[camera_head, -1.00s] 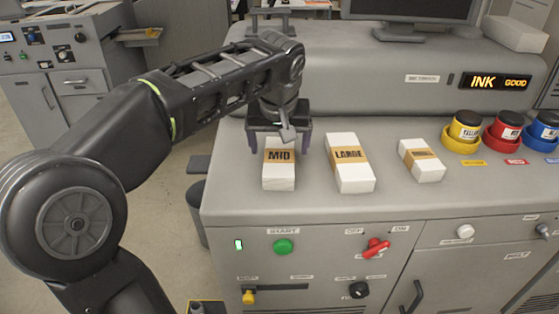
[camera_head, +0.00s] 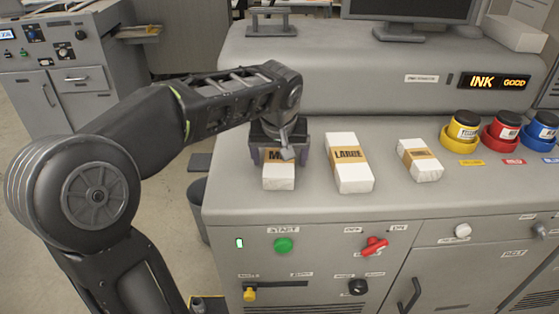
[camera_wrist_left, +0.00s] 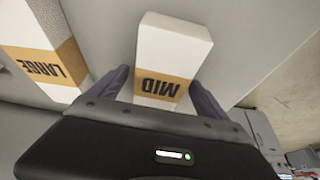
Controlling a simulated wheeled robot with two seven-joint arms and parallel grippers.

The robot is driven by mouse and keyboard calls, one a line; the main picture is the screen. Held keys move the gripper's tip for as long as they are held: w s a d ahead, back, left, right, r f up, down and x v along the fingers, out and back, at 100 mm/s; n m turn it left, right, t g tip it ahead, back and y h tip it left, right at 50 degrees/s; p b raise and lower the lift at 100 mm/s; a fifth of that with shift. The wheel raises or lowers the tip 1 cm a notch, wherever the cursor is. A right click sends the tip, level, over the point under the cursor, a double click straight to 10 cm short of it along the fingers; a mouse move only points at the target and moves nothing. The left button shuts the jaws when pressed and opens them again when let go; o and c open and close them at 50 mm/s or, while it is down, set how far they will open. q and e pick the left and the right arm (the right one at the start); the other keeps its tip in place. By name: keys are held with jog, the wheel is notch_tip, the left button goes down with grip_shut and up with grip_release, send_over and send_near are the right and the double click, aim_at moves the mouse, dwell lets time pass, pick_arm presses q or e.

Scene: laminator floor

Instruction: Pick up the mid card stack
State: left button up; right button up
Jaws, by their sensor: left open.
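The mid card stack (camera_head: 279,177) is a white block with a tan band marked MID, lying at the left of the grey machine top. In the left wrist view the mid card stack (camera_wrist_left: 168,52) lies between the two fingers, with its MID band near the palm. My left gripper (camera_head: 281,160) is open, pointing down over the far half of the stack and hiding part of its label. In the left wrist view my left gripper (camera_wrist_left: 160,88) has a finger on each side of the stack. Contact cannot be told. My right gripper does not show.
The large card stack (camera_head: 349,172) lies close to the right of the mid one, with a smaller banded stack (camera_head: 420,166) beyond. Ink jars (camera_head: 463,131) stand at the right. A raised machine housing (camera_head: 350,75) is behind. The top's front edge (camera_head: 330,218) is clear.

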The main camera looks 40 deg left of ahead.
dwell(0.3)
pick_arm(q)
jog(key=c, duration=1.8)
jog(key=shift+o, duration=0.2)
notch_tip(320, 180, up, 10)
jog(key=shift+r+b, duration=0.1)
jog(key=shift+b, duration=0.25)
